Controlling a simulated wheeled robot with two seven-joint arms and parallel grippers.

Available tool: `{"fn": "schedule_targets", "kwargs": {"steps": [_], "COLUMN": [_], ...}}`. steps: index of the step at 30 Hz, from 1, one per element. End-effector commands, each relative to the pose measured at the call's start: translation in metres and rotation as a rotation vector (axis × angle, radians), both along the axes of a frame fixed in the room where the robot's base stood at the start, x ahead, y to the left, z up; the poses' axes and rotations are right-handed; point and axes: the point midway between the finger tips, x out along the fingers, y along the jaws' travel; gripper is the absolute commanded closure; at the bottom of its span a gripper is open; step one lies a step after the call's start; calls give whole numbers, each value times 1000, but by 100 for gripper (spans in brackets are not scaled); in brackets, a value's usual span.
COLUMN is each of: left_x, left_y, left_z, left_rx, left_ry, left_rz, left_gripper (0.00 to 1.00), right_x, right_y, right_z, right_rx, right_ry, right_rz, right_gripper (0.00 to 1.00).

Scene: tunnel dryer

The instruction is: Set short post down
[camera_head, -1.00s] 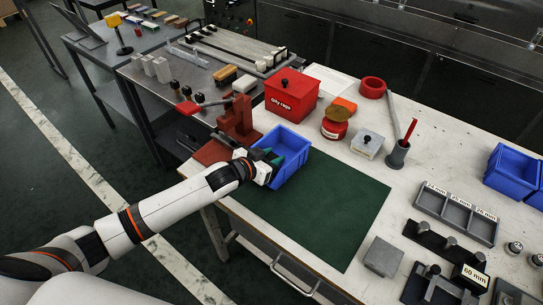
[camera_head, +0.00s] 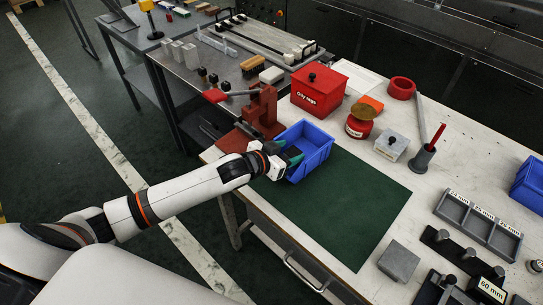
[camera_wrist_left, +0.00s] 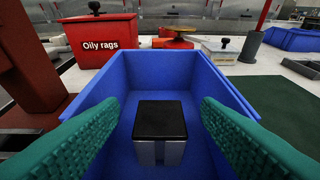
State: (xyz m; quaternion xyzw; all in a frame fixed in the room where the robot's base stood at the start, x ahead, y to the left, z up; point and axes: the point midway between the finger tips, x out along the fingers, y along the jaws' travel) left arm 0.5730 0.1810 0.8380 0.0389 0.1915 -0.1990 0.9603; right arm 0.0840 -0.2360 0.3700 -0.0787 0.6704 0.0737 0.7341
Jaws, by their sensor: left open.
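A short post with a black square top and grey sides (camera_wrist_left: 160,132) stands inside the blue bin (camera_wrist_left: 90,88), seen in the left wrist view. The bin (camera_head: 318,157) is at the left edge of the green mat (camera_head: 350,205) in the head view, where the post cannot be made out. My left gripper (camera_head: 291,157) reaches over the bin's near side. Its green fingers are open, one on each side of the post, with a visible gap to it. My right gripper is not in view.
A red press (camera_head: 262,110) stands left of the bin, and a red "Oily rags" box (camera_head: 319,88) behind it. A grey block (camera_head: 398,262) and a divided grey tray (camera_head: 478,226) lie to the right. Most of the mat is bare.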

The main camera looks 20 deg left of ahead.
Motion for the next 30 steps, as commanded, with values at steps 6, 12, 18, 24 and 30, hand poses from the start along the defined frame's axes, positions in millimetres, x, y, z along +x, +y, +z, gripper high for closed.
{"fn": "schedule_targets", "kwargs": {"steps": [6, 12, 18, 24, 30], "left_x": [-44, -69, -78, -78, -78], "left_y": [19, 30, 34, 34, 34], "left_z": [17, 30, 35, 36, 36], "left_rx": [2, 1, 2, 1, 1], "left_ry": [3, 2, 0, -1, -1], "left_rz": [0, 1, 1, 1, 1], "left_gripper": [42, 42, 42, 42, 42], "right_x": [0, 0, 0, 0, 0], "right_y": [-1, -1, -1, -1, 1], "right_z": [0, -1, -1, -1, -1], "right_rx": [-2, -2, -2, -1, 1], "right_ry": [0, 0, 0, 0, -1], "right_rz": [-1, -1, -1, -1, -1], "right_gripper": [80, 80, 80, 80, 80]}}
